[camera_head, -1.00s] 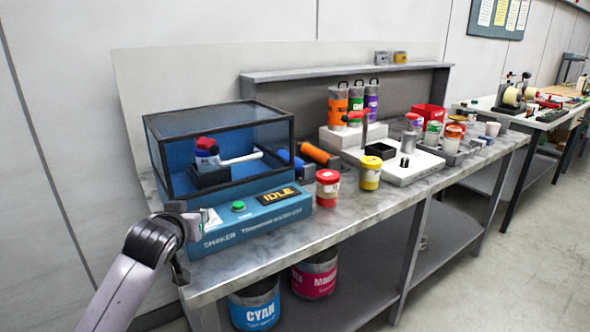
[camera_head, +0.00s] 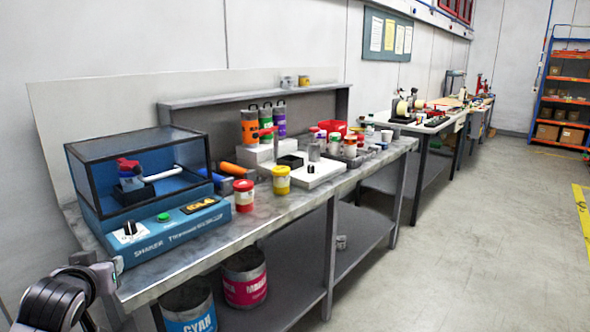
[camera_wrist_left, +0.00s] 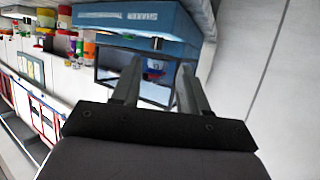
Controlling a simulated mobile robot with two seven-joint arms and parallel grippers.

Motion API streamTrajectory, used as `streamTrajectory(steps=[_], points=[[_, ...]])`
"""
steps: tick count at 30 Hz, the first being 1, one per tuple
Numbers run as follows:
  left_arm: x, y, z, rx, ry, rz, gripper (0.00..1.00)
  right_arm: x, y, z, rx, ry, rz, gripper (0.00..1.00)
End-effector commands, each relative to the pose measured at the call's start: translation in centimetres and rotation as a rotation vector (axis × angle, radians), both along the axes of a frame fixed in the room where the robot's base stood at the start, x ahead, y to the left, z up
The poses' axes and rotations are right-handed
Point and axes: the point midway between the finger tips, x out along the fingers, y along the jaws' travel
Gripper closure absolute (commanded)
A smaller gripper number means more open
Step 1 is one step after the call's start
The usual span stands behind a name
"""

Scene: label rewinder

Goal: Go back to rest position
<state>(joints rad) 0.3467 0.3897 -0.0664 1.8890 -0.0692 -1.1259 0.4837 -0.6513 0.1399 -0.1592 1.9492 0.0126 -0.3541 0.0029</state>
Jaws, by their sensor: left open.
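My left arm shows at the lower left corner of the head view, in front of the near left corner of the workbench (camera_head: 150,292). Its fingers are hard to make out there. In the left wrist view my left gripper (camera_wrist_left: 158,82) has its two fingers apart with nothing between them. The blue shaker (camera_head: 165,233) with its dark-framed clear lid stands on the bench beyond the arm. It also shows in the left wrist view (camera_wrist_left: 180,45), past the fingertips. My right gripper is not in view.
A red-lidded jar (camera_head: 243,197) and a yellow jar (camera_head: 281,181) stand on the bench. A cyan bucket (camera_head: 187,310) and a magenta bucket (camera_head: 245,280) sit below. A second table (camera_head: 425,128) and an orange-and-blue shelf (camera_head: 562,100) are farther right. The floor (camera_head: 450,240) at right is clear.

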Motion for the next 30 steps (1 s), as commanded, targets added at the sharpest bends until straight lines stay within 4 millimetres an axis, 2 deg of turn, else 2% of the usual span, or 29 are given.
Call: streamTrajectory(steps=[3, 8, 14, 18, 21, 24, 27, 30], points=[[-1.3, -2.0, -4.6, 0.016, 0.052, -0.071, 0.56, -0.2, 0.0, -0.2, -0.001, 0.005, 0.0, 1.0], [-4.1, -5.0, -10.7, 0.033, 0.108, -0.18, 0.56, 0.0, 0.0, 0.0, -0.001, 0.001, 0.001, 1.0], [-10.1, -9.4, -18.6, 0.035, 0.174, -0.325, 0.56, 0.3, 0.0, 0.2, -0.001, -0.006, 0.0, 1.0], [-15.5, -12.3, -23.2, 0.022, 0.21, -0.412, 0.56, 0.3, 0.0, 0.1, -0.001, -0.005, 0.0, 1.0], [-19.5, -14.2, -25.5, 0.01, 0.226, -0.46, 0.56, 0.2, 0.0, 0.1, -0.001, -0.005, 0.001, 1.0], [-22.8, -15.6, -27.1, -0.002, 0.237, -0.491, 0.56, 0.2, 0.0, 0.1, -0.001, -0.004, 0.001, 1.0], [-25.2, -16.4, -27.9, -0.009, 0.242, -0.509, 0.56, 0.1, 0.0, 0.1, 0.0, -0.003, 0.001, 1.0], [-26.5, -17.0, -28.3, -0.014, 0.243, -0.519, 0.56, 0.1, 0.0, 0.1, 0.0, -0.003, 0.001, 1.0]])
